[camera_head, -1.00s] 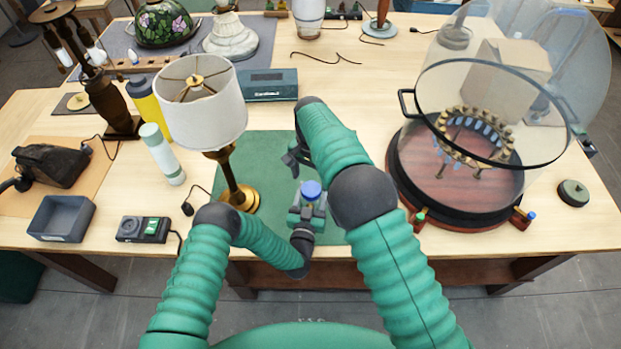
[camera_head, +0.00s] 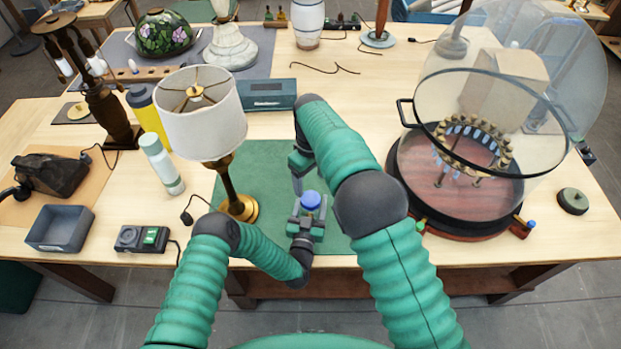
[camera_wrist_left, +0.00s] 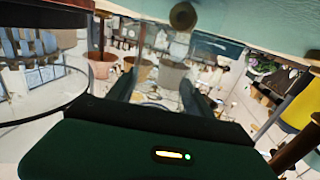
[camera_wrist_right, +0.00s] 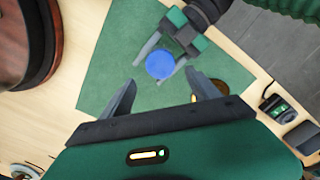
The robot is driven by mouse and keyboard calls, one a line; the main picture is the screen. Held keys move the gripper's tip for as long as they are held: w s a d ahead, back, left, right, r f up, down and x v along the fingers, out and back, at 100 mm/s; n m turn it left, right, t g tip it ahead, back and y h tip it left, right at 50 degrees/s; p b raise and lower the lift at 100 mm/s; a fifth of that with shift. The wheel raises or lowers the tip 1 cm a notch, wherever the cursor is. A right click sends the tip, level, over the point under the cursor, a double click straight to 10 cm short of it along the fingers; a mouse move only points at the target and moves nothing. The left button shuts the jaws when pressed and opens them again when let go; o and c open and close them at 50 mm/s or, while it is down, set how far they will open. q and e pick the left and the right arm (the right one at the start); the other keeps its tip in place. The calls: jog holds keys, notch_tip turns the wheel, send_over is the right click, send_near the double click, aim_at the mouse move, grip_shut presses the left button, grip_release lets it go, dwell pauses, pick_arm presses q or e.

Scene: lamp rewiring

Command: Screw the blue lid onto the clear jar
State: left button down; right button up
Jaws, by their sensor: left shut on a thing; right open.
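The blue lid (camera_head: 311,200) sits over the spot where my left gripper (camera_head: 305,226) is shut, above the green mat (camera_head: 262,160). The lid also shows in the right wrist view (camera_wrist_right: 160,65), between the left gripper's fingers. The clear jar is hard to make out; the lid and fingers largely hide it in the head and right wrist views. Whether the lid's thread is engaged cannot be told. My right gripper (camera_head: 298,172) is open and empty, just behind the lid in the head view. Its spread fingers (camera_wrist_right: 162,95) point towards the lid, apart from it.
A brass lamp with a white shade (camera_head: 200,115) stands left of my grippers. A large glass dome (camera_head: 490,100) over a round wooden base stands to the right. A grey tray (camera_head: 60,228) and a small meter (camera_head: 142,238) lie at the left front. The mat around the grippers is mostly clear.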

aim_at(310, 198)
jog(key=shift+f, duration=0.1)
notch_tip(310, 198, down, 8)
jog(key=shift+r, duration=0.1)
dwell(0.3)
jog(key=shift+c, duration=0.4)
jog(key=c, duration=1.4)
jog(key=m, duration=1)
jog(key=o, duration=1.6)
